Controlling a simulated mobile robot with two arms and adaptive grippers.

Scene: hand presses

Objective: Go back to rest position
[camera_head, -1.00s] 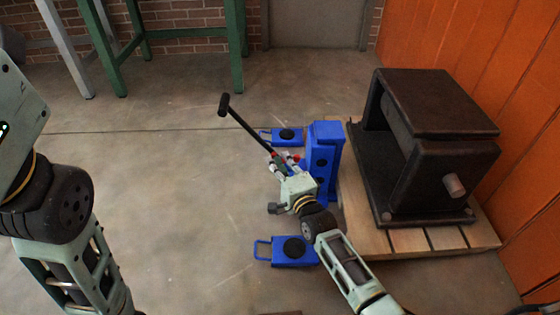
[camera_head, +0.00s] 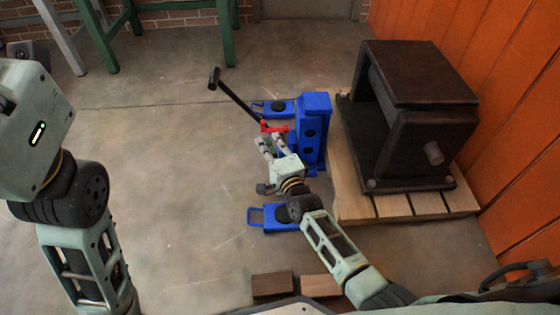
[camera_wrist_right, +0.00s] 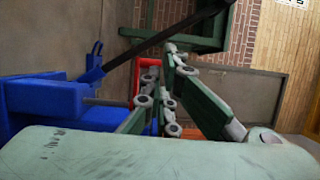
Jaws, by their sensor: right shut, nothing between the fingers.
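A blue hand press (camera_head: 313,130) with a long black lever (camera_head: 236,98) stands on the floor beside the pallet. A red part (camera_head: 274,126) sits at the lever's lower end; it also shows in the right wrist view (camera_wrist_right: 137,84), partly behind my fingers. My right gripper (camera_head: 270,145) is shut and empty, just in front of the red part; I cannot tell whether they touch. In the wrist view its green fingers (camera_wrist_right: 165,88) show before the red part, with the blue body at the left. My left arm shows at the left edge; its gripper is out of view.
A dark heavy block-like machine (camera_head: 420,75) stands on a wooden pallet (camera_head: 400,207) at the right, near an orange wall (camera_head: 500,110). Wooden blocks (camera_head: 272,285) lie at the bottom. The floor at left centre is clear.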

